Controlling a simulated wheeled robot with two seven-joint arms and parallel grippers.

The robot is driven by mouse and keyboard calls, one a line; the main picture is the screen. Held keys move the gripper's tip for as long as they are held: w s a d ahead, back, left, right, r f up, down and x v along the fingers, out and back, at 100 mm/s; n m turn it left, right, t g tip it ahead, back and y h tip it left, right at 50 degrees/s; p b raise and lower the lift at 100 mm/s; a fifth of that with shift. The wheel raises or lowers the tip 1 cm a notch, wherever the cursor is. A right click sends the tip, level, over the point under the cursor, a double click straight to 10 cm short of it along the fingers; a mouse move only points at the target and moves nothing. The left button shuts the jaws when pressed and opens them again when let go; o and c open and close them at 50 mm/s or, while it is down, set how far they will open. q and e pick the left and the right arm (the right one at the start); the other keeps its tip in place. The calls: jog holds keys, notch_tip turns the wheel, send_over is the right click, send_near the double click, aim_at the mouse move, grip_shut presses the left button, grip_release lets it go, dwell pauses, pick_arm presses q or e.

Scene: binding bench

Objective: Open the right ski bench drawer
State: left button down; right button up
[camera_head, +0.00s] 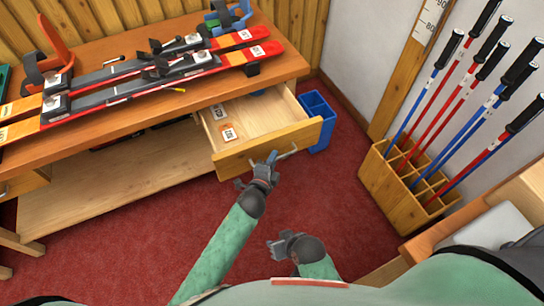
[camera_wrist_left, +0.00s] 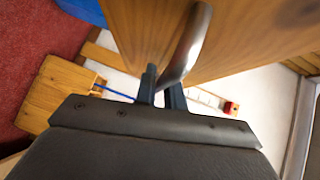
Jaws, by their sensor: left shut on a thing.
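The right drawer (camera_head: 262,140) of the ski bench (camera_head: 128,48) stands pulled out, and its inside shows, with two small labelled cards (camera_head: 224,122) lying in it. Its front carries a metal bar handle (camera_head: 287,154). My left gripper (camera_head: 269,160) is at the handle and shut on it. In the left wrist view the handle (camera_wrist_left: 188,50) runs down between the fingers of my left gripper (camera_wrist_left: 162,88), against the wooden drawer front. My right gripper (camera_head: 278,245) hangs low over the red carpet, away from the bench; its finger opening is too small to tell.
Red and black skis (camera_head: 150,88) lie on the bench top. A blue bin (camera_head: 318,118) stands on the floor just right of the drawer. A wooden rack (camera_head: 392,190) with several ski poles stands at the right. Red carpet (camera_head: 330,190) lies clear before the drawer.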

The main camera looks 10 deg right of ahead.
pick_arm(q)
jog(key=c, duration=1.8)
grip_release()
jog(key=shift+o, duration=0.2)
